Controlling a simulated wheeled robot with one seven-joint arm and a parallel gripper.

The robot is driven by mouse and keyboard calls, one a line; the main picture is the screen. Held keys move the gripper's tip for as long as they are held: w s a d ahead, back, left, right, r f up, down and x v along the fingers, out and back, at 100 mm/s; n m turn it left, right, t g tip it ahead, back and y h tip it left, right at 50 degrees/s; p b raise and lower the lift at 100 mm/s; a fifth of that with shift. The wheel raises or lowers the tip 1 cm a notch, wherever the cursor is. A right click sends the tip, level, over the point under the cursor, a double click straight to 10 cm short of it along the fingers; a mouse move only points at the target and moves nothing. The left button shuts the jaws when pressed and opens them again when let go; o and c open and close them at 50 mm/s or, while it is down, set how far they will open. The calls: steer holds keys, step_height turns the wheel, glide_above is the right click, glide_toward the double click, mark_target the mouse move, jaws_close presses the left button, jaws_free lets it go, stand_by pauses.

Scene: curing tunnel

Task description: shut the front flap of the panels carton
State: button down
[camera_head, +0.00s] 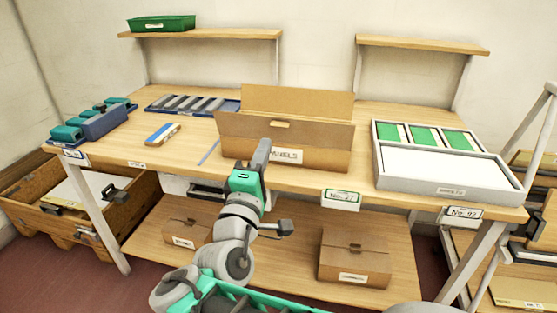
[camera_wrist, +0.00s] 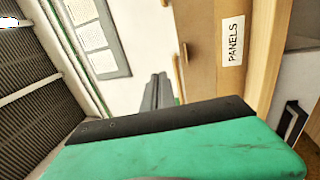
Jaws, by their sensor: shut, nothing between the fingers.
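The panels carton (camera_head: 330,158) is a brown cardboard box with a white PANELS label, at the middle front of the workbench. Its back flap (camera_head: 297,101) stands up. Its front flap (camera_head: 316,134) is also raised, with a small tab at its middle. My gripper (camera_head: 263,149) is shut and empty, in front of the carton and hiding part of its front and label. In the wrist view the carton (camera_wrist: 204,70) appears turned sideways, right of my gripper's fingers (camera_wrist: 157,91). I cannot tell whether the fingers touch it.
A white tray with green panels (camera_head: 444,171) stands close right of the carton. A blue rack (camera_head: 193,105), a small blue-and-white item (camera_head: 163,134) and teal parts (camera_head: 97,121) lie left. Shelves (camera_head: 422,44) hang behind. Closed cartons (camera_head: 353,254) sit on the lower shelf.

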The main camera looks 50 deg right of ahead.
steer(key=b, duration=0.4)
glide_toward(282, 121)
steer(key=p+x, duration=0.4)
steer(key=p, duration=0.3)
steer(key=shift+d, duration=0.35)
steer(key=shift+w+r+p, duration=0.1)
steer(key=shift+r+p, duration=0.1)
steer(key=shift+p, duration=0.15)
